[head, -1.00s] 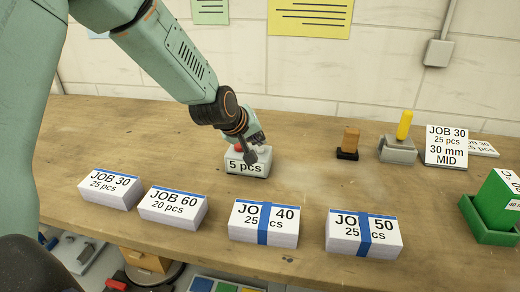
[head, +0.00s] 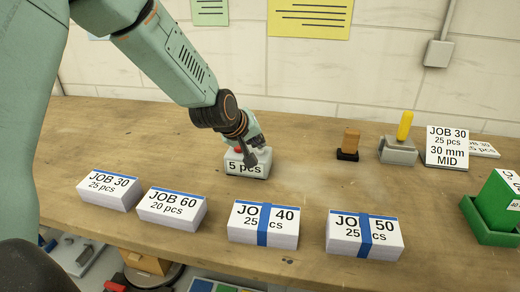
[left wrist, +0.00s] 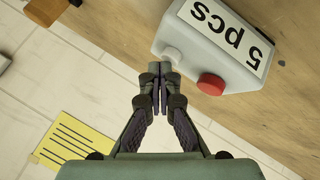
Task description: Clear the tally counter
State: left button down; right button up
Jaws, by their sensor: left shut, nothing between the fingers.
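The tally counter (head: 262,169) is a small grey box on the bench with a white label reading 5 pcs. In the left wrist view the counter (left wrist: 205,45) shows a red button (left wrist: 211,84) and a smaller pale grey knob (left wrist: 172,55) on one side. My right gripper is not in view.
Paper stacks for JOB 30 (head: 109,193), JOB 60 (head: 172,209), JOB 40 (head: 263,225) and JOB 50 (head: 363,237) line the front. A wooden-handled stamp (head: 350,140), yellow-handled tool (head: 398,150), card (head: 446,147) and green tray (head: 488,225) stand right. The bench between is clear.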

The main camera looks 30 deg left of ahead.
aim_at(258, 151)
pick_arm(q)
jog(key=shift+f, duration=0.3)
jog(key=shift+r, duration=0.1)
dwell(0.4)
jog(key=shift+r+p, duration=0.65)
jog(key=shift+r, duration=0.2)
jog(key=shift+r, duration=0.15)
notch_tip(258, 151, up, 5)
jog(key=p, duration=0.4)
jog(key=shift+p, duration=0.4)
